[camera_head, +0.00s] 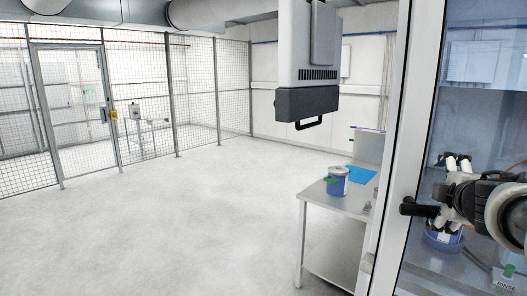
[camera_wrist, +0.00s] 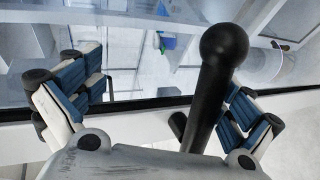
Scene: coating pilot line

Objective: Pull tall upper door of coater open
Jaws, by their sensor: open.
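The tall upper door (camera_head: 402,130) of the coater stands at the right of the head view, a glass pane in a white frame with a dark seal. Its black bar handle (camera_head: 419,208) has a round end and points left. My gripper (camera_head: 447,192) is at the handle, in front of the pane. In the wrist view my gripper (camera_wrist: 165,100) is open, and the handle (camera_wrist: 210,95) lies between its fingers, closer to the right one. The fingers are not closed on it; contact with the right finger cannot be told. Whether the door is ajar is unclear.
A steel table (camera_head: 320,206) left of the door bears a blue tub (camera_head: 338,181) and a blue sheet (camera_head: 362,175). A white and dark grey unit (camera_head: 308,95) hangs above. The floor (camera_head: 170,225) to the left is free up to a mesh fence (camera_head: 150,95).

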